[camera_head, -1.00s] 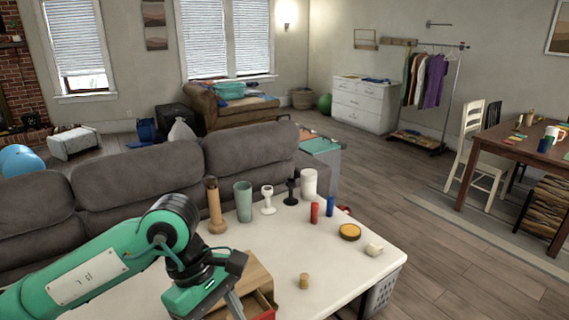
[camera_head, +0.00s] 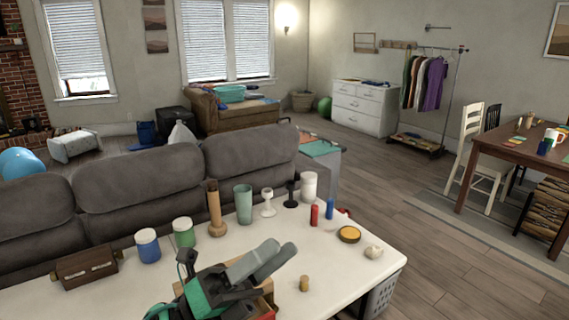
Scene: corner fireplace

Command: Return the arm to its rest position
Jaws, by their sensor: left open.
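My left gripper (camera_head: 279,250) is low in the middle of the head view, with two grey fingers pointing up and to the right. Its jaws are open and I see nothing between them. It is in front of the white table's (camera_head: 335,280) surface and partly hides a small wooden box (camera_head: 268,290) with something red at its edge. Most of my left arm is out of the picture below. My right gripper is not in view.
On the table stand a brown case (camera_head: 85,267), a blue jar (camera_head: 147,246), a green jar (camera_head: 184,232), a wooden bottle (camera_head: 215,210), a green cup (camera_head: 243,204) and several small items. A grey sofa (camera_head: 140,180) is behind.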

